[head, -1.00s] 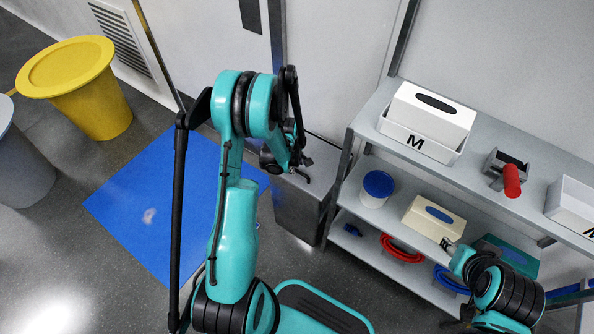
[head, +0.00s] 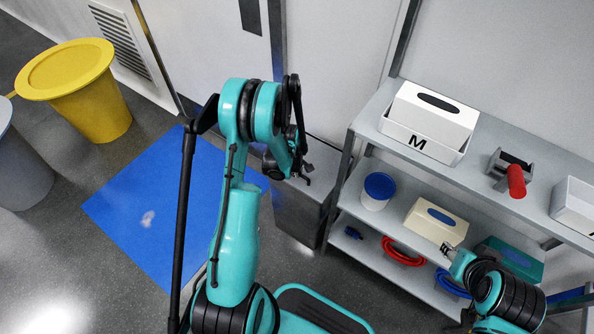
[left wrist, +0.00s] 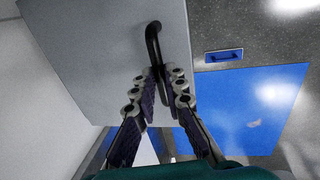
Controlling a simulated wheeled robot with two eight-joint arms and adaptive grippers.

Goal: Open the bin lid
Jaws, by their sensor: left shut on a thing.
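The bin (head: 297,215) is a grey box on the floor, left of the shelf, partly hidden behind my left arm. Its flat grey lid (left wrist: 95,50) fills the upper left of the left wrist view and looks closed. A black curved handle (left wrist: 153,38) stands near the lid's edge. My left gripper (left wrist: 161,78) is shut on this handle; in the head view it (head: 303,174) is above the bin, its tips small. My right gripper (head: 448,250) is by the shelf's lower level, and its finger state is unclear.
A shelf unit (head: 364,130) stands close to the bin's right, holding boxes and a red-handled tool (head: 516,181). A blue floor mat (head: 150,215) lies left of the bin. A yellow bin (head: 95,105) stands farther left. A wall is behind.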

